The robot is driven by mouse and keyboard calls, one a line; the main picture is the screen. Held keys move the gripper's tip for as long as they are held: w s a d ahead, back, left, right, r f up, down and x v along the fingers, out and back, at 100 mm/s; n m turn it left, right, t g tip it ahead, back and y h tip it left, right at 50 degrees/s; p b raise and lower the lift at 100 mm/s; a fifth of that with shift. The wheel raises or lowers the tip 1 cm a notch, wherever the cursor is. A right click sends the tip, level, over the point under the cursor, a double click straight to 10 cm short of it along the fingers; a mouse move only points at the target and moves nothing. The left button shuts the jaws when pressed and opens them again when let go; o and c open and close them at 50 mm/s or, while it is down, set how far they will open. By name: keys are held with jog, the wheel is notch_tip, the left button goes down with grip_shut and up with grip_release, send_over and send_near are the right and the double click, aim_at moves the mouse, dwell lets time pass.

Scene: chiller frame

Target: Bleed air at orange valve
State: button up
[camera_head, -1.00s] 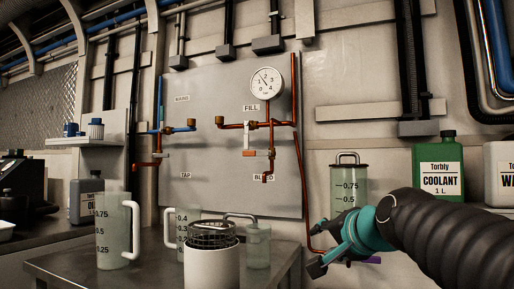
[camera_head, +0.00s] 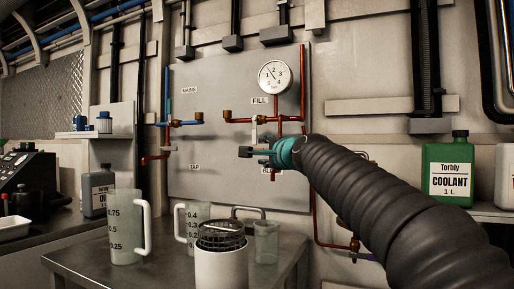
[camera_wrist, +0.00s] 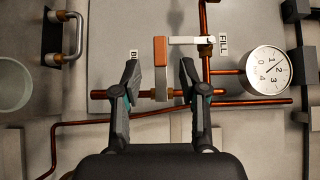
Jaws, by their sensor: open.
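The orange valve handle (camera_wrist: 160,52) shows in the wrist view, with a pale lower part, on a copper pipe. My gripper (camera_wrist: 159,75) is open and empty, with one finger on each side of the handle in the picture. I cannot tell whether the fingertips reach its depth or touch it. In the head view my gripper (camera_head: 257,151) is at the panel below the FILL label and hides the orange handle. The label beside the handle (camera_wrist: 134,55) is partly covered by a finger.
A white lever (camera_wrist: 190,40) sits close to the orange handle, by the FILL label (camera_wrist: 223,44). A pressure gauge (camera_head: 275,77) is above. Copper pipes run across the panel (camera_head: 225,85). Jugs, including one at the left (camera_head: 122,228), stand on the metal table (camera_head: 85,262) below.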

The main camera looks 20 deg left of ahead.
jog(key=shift+p+x, duration=1.15)
jog(key=shift+x, duration=2.25)
grip_shut()
